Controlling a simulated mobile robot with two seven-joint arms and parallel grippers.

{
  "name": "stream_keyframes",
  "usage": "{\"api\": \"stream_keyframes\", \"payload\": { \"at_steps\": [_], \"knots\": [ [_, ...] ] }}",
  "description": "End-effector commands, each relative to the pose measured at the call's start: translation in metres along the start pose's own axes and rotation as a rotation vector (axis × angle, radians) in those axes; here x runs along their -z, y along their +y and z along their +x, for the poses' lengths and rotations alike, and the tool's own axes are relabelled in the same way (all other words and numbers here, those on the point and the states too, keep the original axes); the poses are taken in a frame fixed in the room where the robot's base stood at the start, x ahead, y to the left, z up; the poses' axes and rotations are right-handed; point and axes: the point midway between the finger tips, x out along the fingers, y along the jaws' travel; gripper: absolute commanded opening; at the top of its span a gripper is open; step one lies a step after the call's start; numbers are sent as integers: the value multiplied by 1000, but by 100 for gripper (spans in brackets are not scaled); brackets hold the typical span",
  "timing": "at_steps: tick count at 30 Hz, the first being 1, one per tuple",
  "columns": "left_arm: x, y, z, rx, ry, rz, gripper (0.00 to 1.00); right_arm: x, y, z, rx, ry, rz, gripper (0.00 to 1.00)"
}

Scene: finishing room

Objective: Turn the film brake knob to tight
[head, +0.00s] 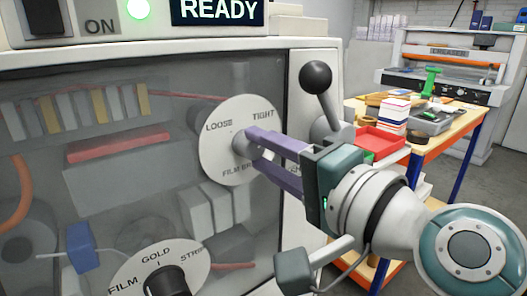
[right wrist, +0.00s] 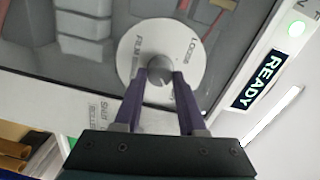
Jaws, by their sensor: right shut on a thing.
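The film brake dial (head: 213,158) is a white disc on the machine's front, printed LOOSE at upper left and TIGHT at upper right. Its small grey knob (head: 240,145) stands out at the centre. My right gripper (head: 254,150) has its two purple fingers shut on the knob, one on each side. In the right wrist view the knob (right wrist: 159,68) sits between the fingertips, against the white disc (right wrist: 138,45). The fingers partly cover the knob, and I cannot tell where it points. My left gripper is not in view.
Below is another dial (head: 135,268) marked FILM, GOLD and STRIP, with a dark knob. A lit READY sign (head: 216,10) is above. A wooden table (head: 440,128) with goods stands behind right.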

Motion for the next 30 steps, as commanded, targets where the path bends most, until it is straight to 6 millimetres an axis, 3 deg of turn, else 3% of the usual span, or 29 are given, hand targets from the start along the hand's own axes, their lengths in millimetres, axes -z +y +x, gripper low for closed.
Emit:
{"api": "stream_keyframes", "payload": {
  "at_steps": [2, 3, 10, 20, 23, 30],
  "knots": [
    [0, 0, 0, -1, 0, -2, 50, 0, 0, 0, 0, 0, 3, 0],
    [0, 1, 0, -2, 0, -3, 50, 0, 0, 0, 0, 0, 3, 42],
    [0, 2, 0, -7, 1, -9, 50, 0, 0, 0, 0, 0, 1, 68],
    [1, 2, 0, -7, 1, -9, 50, 0, 1, -4, -2, 0, 0, 70],
    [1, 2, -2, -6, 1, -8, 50, 0, 1, -16, -2, 0, 0, 70],
    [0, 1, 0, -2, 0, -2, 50, 0, 3, -64, -4, 0, -1, 70]
  ]
}}
